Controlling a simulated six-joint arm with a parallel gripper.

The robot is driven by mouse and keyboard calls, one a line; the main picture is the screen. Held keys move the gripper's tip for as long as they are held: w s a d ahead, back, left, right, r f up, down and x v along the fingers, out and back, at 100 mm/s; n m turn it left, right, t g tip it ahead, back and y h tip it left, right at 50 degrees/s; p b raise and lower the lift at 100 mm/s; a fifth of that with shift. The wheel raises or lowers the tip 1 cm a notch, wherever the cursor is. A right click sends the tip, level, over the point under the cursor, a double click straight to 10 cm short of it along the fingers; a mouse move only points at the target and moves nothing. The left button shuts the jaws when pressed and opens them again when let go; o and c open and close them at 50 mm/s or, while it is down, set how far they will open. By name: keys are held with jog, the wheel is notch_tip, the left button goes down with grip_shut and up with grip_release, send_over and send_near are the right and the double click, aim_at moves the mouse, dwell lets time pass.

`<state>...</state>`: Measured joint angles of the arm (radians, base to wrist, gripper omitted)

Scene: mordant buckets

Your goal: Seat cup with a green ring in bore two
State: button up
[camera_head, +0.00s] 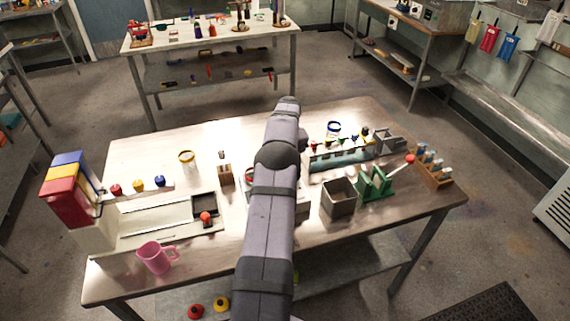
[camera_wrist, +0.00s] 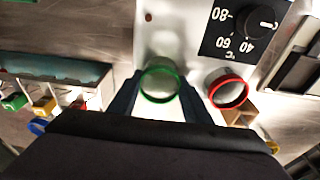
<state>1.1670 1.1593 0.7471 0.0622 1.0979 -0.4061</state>
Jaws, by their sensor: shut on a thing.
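The cup with a green ring (camera_wrist: 160,82) is between the fingers of my gripper (camera_wrist: 160,84) in the wrist view. My gripper is shut on it, and I see the ring and pale cup from above. Below it is a light metal unit (camera_wrist: 168,33) with a black temperature dial (camera_wrist: 262,22). A cup with a red ring (camera_wrist: 228,92) is just right of my gripper, apart from the green one. I cannot make out the bores or their numbers; the gripper and cup hide the area beneath. In the head view my arm hides the gripper and the green-ringed cup.
A cup with a yellow ring (camera_head: 187,158) and one with a blue ring (camera_head: 333,128) stand on the table. A teal rack (camera_head: 338,162) with coloured items, a grey open box (camera_head: 339,198) and a green stand (camera_head: 374,184) are right of my arm. A pink jug (camera_head: 155,258) stands front left.

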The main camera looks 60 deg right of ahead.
jog(key=shift+f, duration=0.2)
jog(key=o, duration=1.2)
jog(key=shift+f, duration=0.1)
jog(key=shift+r, duration=0.45)
jog(key=r+b, duration=0.1)
jog(key=r, duration=0.2)
jog(key=s+a+r+b, duration=0.1)
jog(key=r, duration=0.3)
jog(key=r+b, duration=0.1)
jog(key=r, duration=0.3)
jog(key=shift+s+a+r, duration=0.15)
jog(key=shift+r, duration=0.05)
